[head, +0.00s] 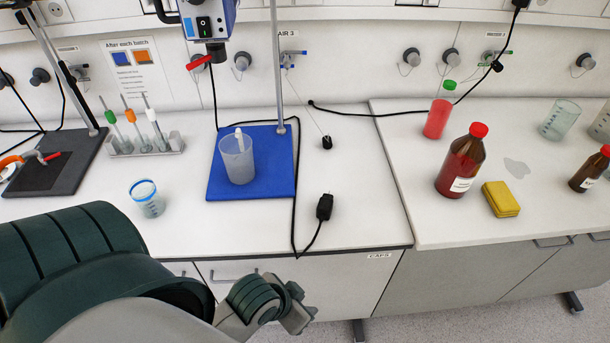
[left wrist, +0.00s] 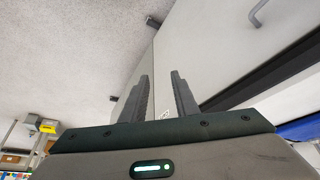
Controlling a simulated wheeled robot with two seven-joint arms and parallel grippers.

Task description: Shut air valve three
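The air valve three (head: 288,56) is a small fitting with a blue handle on the back wall, just under a label reading AIR 3 (head: 287,34). The handle points out to the right. A thin line runs from near the valve down to a small black weight-like piece (head: 327,143) on the bench. My left gripper (head: 300,308) is low in front of the bench edge, far from the valve. In the left wrist view its two fingers (left wrist: 160,92) stand apart with nothing between them. My right gripper is not in view.
A stirrer stand with a blue base (head: 276,180) and a beaker (head: 238,158) stands below and left of the valve. A black plug (head: 324,207) and cable lie at the front. Bottles stand on the right bench.

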